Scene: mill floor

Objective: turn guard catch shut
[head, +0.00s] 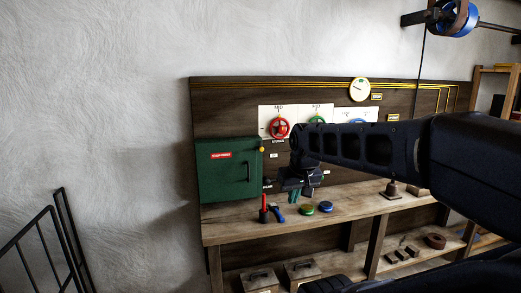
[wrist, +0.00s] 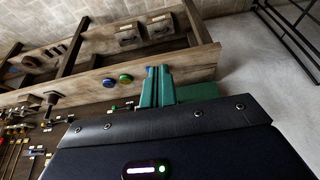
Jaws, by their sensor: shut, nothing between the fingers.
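The green guard box (head: 222,178) hangs on the left end of the dark wooden board in the head view, with a red label and a dark handle on its front. A small yellow knob (head: 262,149) shows at its upper right edge; I cannot tell if it is the catch or how it is turned. My gripper (head: 291,186) is shut and empty, just right of the box and in front of the board. Green parts of the box (wrist: 198,92) show beyond my wrist housing in the wrist view.
A red handwheel (head: 278,128) and a green handwheel sit on white panels, partly behind my arm. The wall at left is clear.

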